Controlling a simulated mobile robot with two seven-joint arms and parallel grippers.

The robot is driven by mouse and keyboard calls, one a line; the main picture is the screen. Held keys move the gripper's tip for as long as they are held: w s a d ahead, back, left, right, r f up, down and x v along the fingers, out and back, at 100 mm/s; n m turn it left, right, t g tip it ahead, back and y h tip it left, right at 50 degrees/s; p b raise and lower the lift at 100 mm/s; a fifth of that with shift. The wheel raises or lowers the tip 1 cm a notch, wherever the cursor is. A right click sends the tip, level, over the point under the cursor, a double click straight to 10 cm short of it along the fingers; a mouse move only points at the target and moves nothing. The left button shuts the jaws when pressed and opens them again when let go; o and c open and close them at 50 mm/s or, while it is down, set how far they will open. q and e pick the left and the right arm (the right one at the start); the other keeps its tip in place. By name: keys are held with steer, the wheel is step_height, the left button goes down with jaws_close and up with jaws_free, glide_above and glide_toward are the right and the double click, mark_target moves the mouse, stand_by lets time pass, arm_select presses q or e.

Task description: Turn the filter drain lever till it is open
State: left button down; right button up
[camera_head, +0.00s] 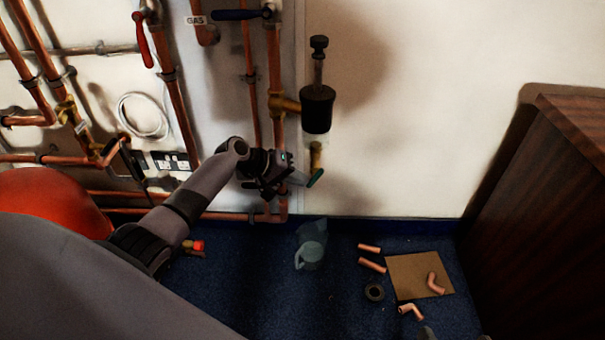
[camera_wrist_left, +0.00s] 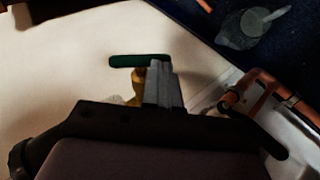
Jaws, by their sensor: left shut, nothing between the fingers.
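The filter drain lever is a green handle (camera_head: 316,178) on a brass valve (camera_head: 316,155) below the black filter (camera_head: 317,108). In the left wrist view the green lever (camera_wrist_left: 140,60) lies crosswise just beyond my fingertips, with the brass valve body (camera_wrist_left: 138,85) beside them. My left gripper (camera_head: 302,178) is shut and empty. Its fingers (camera_wrist_left: 163,84) are at the lever, close to its right part in the wrist view; I cannot tell whether they touch it.
Copper pipes (camera_head: 276,60) run down the wall at the left of the filter. A clear jug (camera_head: 311,250) stands on the blue floor below. Loose copper pieces (camera_head: 372,265) and a brown board (camera_head: 408,284) lie at right. A dark wooden cabinet (camera_head: 545,210) stands far right.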

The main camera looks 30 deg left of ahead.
arm_select(q)
steer(key=shift+f+t+h+b, duration=0.45)
steer(key=shift+h+b, duration=0.25)
steer(key=shift+b, duration=0.35)
arm_select(e)
steer(key=shift+w+a+y, duration=0.3)
steer(key=shift+a+y, duration=0.4)
steer(key=shift+a, duration=0.2)
steer(key=shift+w+d, duration=0.1)
arm_select(q)
steer(key=shift+f+t+h+b, duration=0.25)
steer(key=shift+h+b, duration=0.15)
steer(key=shift+b, duration=0.3)
arm_select(e)
steer(key=shift+s+d+f+t+h, duration=0.25)
steer(key=shift+d+t+h, duration=0.05)
steer(key=shift+d, duration=0.25)
steer(key=shift+d+r, duration=0.15)
steer(key=shift+r, duration=0.1)
steer(key=shift+f, duration=0.15)
